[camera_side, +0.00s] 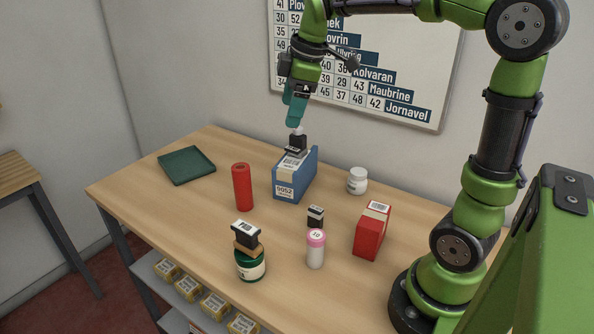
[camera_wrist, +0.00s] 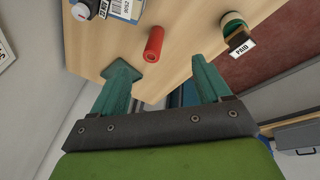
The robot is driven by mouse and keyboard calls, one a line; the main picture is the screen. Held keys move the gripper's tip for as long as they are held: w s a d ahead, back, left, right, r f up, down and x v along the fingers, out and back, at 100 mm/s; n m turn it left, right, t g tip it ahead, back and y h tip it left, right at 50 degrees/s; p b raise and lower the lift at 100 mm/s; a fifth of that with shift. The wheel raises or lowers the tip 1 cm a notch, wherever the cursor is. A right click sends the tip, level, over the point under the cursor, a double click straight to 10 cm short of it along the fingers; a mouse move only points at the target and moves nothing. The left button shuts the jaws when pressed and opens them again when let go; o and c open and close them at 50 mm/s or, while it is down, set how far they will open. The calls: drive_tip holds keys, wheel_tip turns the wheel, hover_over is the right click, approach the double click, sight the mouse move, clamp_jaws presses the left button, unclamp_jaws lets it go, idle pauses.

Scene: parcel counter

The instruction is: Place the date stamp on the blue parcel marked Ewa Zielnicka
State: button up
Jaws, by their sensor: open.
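The blue parcel (camera_side: 284,190) stands at the back middle of the counter with a white label whose name I cannot read; its corner shows in the wrist view (camera_wrist: 134,10).
A red cylinder (camera_side: 242,187), green tray (camera_side: 187,165), white jar (camera_side: 357,181), red box (camera_side: 371,233), pink-capped bottle (camera_side: 316,250) and small black stamp (camera_side: 315,216) stand around. A stamp reading PAID (camera_wrist: 240,44) sits on a green jar (camera_side: 250,266). The front left counter is clear.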

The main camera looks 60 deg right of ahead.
drive_tip(key=s+a+f+m+t+y, duration=0.1)
drive_tip(key=s+a+f+m+t, duration=0.2)
drive_tip(key=s+a+m, duration=0.7)
drive_tip(key=s+f+m, duration=0.2)
drive_tip(key=s, duration=0.2)
drive_tip(key=shift+t+y, duration=0.4)
